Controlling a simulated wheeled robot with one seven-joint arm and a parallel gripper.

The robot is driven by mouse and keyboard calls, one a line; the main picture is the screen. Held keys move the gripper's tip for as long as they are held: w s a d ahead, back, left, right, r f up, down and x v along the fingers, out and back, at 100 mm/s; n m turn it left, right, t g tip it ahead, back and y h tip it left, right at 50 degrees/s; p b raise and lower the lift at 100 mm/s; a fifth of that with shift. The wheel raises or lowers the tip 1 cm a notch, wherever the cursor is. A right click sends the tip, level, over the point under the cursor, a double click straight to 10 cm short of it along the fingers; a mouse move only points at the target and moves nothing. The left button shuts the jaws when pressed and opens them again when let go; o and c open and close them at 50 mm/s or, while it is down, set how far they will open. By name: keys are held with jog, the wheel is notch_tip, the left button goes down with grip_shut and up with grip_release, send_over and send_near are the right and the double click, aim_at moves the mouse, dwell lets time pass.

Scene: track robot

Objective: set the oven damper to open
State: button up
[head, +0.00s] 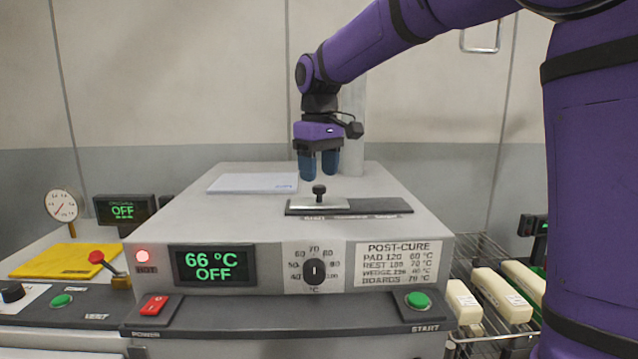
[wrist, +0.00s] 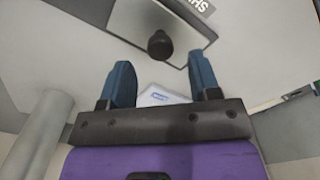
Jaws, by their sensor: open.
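The oven (head: 225,220) stands in the middle of the head view with its display reading 66 °C OFF. On its top is the damper, a light metal slide plate (head: 318,202) with a black knob (head: 319,190), at the left part of a dark track (head: 375,206). My gripper (head: 319,168) is open and empty, pointing down above the oven top, behind and above the knob. In the wrist view the knob (wrist: 160,44) shows beyond the gap between my blue fingertips (wrist: 162,80), apart from them.
A white pad or booklet (head: 253,183) lies on the oven top left of the gripper. A grey pipe (head: 352,125) rises behind the gripper. A red-handled valve (head: 100,258) and a gauge (head: 61,206) stand at left. A wire rack with pale blocks (head: 500,295) is at right.

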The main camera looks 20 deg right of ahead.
aim_at(319, 186)
jog(key=shift+f, duration=1.65)
